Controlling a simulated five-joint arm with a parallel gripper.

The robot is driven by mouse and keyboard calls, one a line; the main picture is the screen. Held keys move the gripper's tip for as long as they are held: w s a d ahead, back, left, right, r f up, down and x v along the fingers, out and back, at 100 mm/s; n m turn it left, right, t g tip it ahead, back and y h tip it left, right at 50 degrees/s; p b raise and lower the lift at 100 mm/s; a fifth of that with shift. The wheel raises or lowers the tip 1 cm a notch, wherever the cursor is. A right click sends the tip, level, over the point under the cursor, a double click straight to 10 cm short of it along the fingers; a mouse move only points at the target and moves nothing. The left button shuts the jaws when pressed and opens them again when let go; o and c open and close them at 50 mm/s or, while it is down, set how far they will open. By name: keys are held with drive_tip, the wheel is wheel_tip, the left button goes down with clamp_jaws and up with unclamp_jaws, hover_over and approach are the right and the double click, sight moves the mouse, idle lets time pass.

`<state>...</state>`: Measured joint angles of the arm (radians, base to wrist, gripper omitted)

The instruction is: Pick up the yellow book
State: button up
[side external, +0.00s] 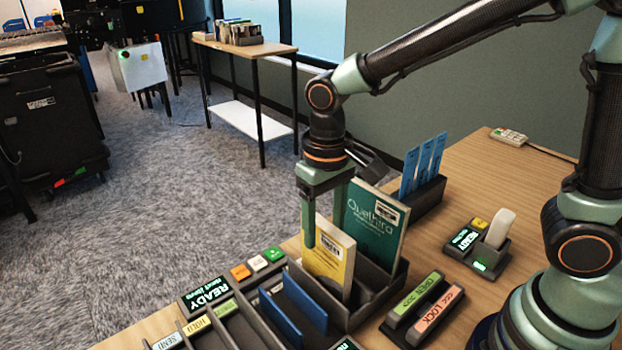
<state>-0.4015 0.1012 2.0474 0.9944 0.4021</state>
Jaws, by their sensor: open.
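The yellow book (327,257) stands upright, leaning slightly, in a slot of a dark grey rack (366,317). It has a white label near its top. My gripper (322,222) is open and points down at the book's upper part. One finger hangs in front of the book's left edge, and the other is at its top right, partly behind it. I cannot tell whether the fingers touch the book. A green book (374,222) titled "Quethira" stands directly behind the yellow one, close to my gripper.
Blue dividers (284,316) stand in slots at the front left. "OPEN" and "LOCK" bars (425,305) lie to the right. A holder with blue cards (423,169) stands behind, and a small scanner dock (478,245) stands at right. The table's back right is mostly clear.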

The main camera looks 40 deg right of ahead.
sight(326, 255)
drive_tip(key=f, duration=0.7)
drive_tip(key=shift+d+f, duration=0.15)
drive_tip(key=shift+d, duration=0.05)
clamp_jaws()
